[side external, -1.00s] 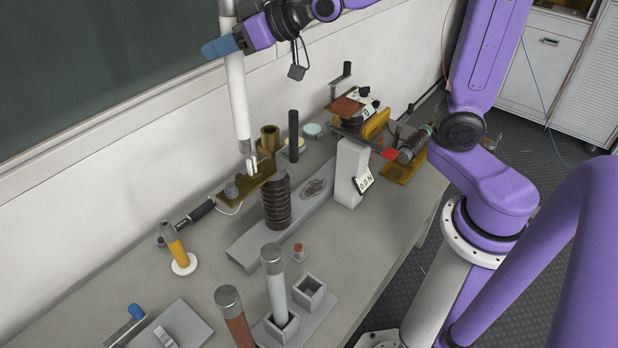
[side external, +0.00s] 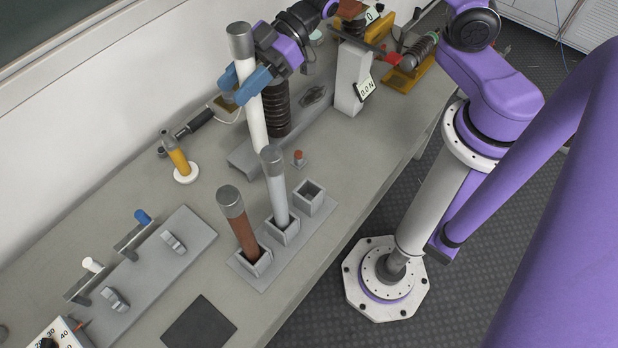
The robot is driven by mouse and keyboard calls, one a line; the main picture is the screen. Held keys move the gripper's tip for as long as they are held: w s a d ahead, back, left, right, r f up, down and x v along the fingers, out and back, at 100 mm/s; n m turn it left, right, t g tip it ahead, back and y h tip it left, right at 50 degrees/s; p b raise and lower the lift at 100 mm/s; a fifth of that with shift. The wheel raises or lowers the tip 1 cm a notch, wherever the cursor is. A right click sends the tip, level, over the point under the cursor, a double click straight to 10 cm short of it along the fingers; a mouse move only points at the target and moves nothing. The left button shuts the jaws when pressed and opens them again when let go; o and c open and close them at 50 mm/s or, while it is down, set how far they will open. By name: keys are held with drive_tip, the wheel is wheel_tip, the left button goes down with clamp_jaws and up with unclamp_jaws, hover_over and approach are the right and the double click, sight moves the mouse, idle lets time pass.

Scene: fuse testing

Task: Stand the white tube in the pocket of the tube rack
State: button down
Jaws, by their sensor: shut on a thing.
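The white tube (side external: 257,128) is upright, tilted slightly, with a grey metal cap on top. My gripper (side external: 243,84), with blue fingers, is shut on its upper part, below the cap. The tube is behind the tube rack (side external: 262,272) in the picture, and its lower end is hidden near the cap of the light grey tube (side external: 277,198). The rack has three square pockets in a row. A brown tube (side external: 240,232) stands in the near pocket and the light grey tube in the middle one. The far pocket (side external: 309,195) is empty.
A dark coiled post (side external: 277,108) on a grey base stands behind the held tube. A small red-topped button (side external: 298,157) is beyond the empty pocket. A yellow-handled tool (side external: 177,155) stands at left, and a grey plate with levers (side external: 190,232) lies front left.

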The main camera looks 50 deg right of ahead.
drive_tip(key=s+d+f+n+g, duration=0.4)
drive_tip(key=s+f+n+g, duration=0.15)
drive_tip(key=s, duration=0.55)
wheel_tip(320, 180, down, 10)
drive_tip(key=shift+a, duration=0.15)
drive_tip(key=shift+w+f, duration=0.1)
drive_tip(key=c, duration=0.7)
unclamp_jaws()
drive_tip(key=shift+f, duration=0.1)
drive_tip(key=shift+o, duration=0.2)
drive_tip(key=v, duration=1.2)
drive_tip(key=shift+r, duration=0.25)
drive_tip(key=shift+w, duration=0.2)
